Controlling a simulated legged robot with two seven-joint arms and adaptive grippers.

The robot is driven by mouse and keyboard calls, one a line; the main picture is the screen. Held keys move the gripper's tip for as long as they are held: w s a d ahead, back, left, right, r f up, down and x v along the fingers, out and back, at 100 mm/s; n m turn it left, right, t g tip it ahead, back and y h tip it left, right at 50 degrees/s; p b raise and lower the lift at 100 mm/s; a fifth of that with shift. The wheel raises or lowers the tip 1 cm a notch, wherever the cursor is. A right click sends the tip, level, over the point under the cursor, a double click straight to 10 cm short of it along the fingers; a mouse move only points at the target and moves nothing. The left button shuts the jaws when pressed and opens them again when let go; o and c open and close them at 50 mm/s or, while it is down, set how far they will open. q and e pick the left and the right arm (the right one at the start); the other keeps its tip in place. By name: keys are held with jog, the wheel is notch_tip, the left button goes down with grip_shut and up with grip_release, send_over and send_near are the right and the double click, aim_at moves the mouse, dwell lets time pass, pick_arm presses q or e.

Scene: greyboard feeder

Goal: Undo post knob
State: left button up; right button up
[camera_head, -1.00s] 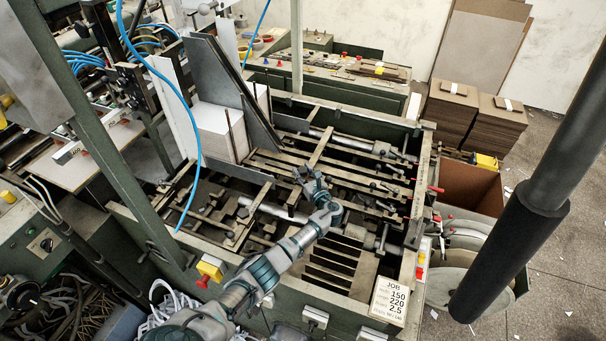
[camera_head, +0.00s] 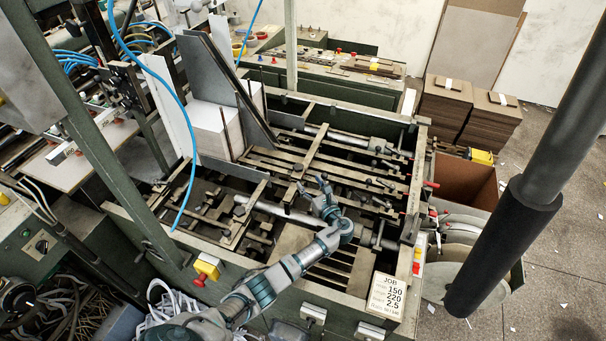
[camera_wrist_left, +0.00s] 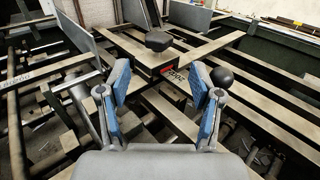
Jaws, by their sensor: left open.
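In the left wrist view a black faceted knob (camera_wrist_left: 158,40) stands ahead of my left gripper (camera_wrist_left: 160,82), where the beige bars cross. A round black ball knob (camera_wrist_left: 222,77) shows beside the right finger. I cannot tell for certain which is the post knob. The gripper's blue-padded fingers are apart, with nothing held between them. The faceted knob lies beyond the fingertips, apart from them. In the head view the left gripper (camera_head: 313,186) is over the bars of the feeder bed. The knobs are too small there to tell apart. My right gripper is not in view.
The feeder frame (camera_head: 345,107) encloses many crossing bars, rods and small clamps. A white board stack (camera_head: 212,130) and an upright grey plate (camera_head: 215,70) stand behind left. A blue hose (camera_head: 187,110) hangs at left. A job card (camera_head: 387,293) is on the front edge.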

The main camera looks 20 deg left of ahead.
pick_arm(q)
jog(key=shift+v, duration=1.8)
